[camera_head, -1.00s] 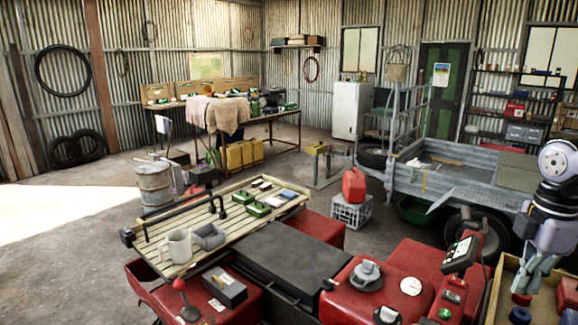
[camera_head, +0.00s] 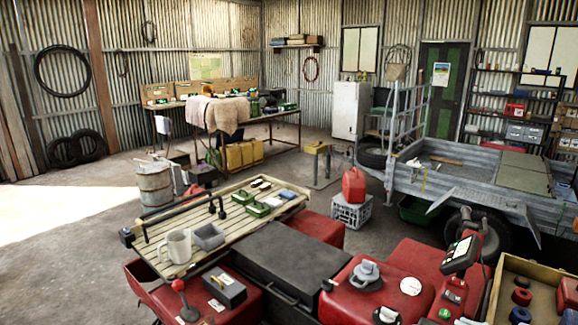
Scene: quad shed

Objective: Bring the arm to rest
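Neither of my arms nor grippers shows in the head view. The red quad (camera_head: 411,262) stands in the foreground, with a black seat (camera_head: 290,256) and a slatted wooden rack (camera_head: 160,228). On the rack are a pale mug (camera_head: 178,246), a grey open box (camera_head: 208,237) and several small green and white items. A wooden crate (camera_head: 518,262) at the bottom right holds red and dark blue round parts.
A grey trailer (camera_head: 462,170) stands behind the quad on the right. A red fuel can (camera_head: 354,185) sits on a white crate (camera_head: 351,213). A workbench (camera_head: 270,117) is at the back. The concrete floor at left is clear.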

